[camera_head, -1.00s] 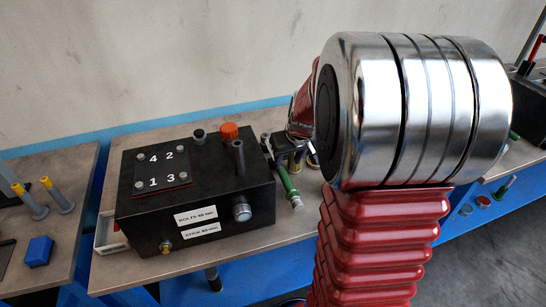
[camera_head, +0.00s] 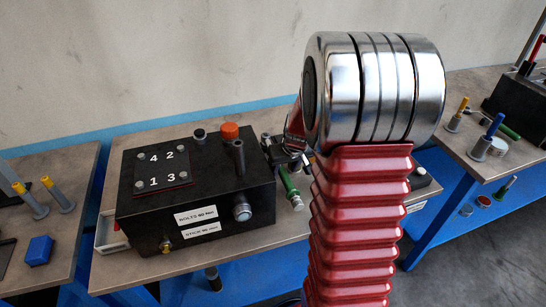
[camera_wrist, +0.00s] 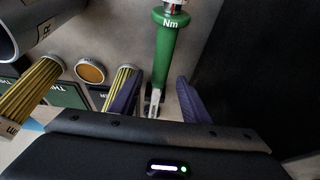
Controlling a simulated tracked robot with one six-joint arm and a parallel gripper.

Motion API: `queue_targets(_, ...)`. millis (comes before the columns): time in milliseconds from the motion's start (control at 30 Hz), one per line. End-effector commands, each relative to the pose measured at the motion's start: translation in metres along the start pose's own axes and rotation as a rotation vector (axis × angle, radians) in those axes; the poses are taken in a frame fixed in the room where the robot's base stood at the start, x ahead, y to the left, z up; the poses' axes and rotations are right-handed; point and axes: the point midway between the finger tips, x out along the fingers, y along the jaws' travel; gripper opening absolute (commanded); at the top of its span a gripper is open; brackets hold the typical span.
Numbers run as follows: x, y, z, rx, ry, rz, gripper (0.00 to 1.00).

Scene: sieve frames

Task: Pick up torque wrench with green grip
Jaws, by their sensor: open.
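The torque wrench with the green grip (camera_head: 289,184) lies on the bench just right of the black box. In the wrist view its green grip (camera_wrist: 168,50), marked "Nm", runs from the top down to a metal end. My gripper (camera_wrist: 155,80) is open, its two dark blue fingers on either side of the grip's lower end in that picture. Whether they touch it or are at its height I cannot tell. In the head view my gripper (camera_head: 294,148) is just above the wrench, partly hidden behind my arm.
The black box (camera_head: 215,195) with a numbered panel stands left of the wrench; a dark wall (camera_wrist: 250,60) fills the wrist view's right. Left of the grip there are ribbed yellow cylinders (camera_wrist: 35,82), an orange-brown disc (camera_wrist: 90,73) and a grey tube (camera_wrist: 28,25).

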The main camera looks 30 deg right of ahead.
Motion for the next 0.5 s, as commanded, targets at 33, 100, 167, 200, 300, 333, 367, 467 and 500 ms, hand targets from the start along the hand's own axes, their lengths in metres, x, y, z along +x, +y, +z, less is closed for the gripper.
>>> queue_targets(33, 0.002, 0.000, 0.000, 0.000, -0.001, 0.000, 0.43)
queue_targets(100, 0.006, 0.000, -0.001, 0.000, -0.002, -0.001, 0.43)
queue_targets(167, 0.011, 0.000, -0.002, 0.000, -0.002, 0.000, 0.43)
queue_targets(200, 0.015, 0.000, -0.003, 0.000, -0.002, 0.000, 0.43)
queue_targets(300, 0.025, 0.001, -0.005, 0.000, -0.002, 0.000, 0.43)
queue_targets(333, 0.028, 0.001, -0.005, 0.000, -0.003, 0.000, 0.43)
queue_targets(367, 0.032, 0.001, -0.006, 0.000, -0.003, 0.000, 0.43)
queue_targets(467, 0.042, 0.001, -0.006, 0.001, -0.002, 0.000, 0.43)
queue_targets(500, 0.045, 0.001, -0.006, 0.001, -0.002, 0.000, 0.43)
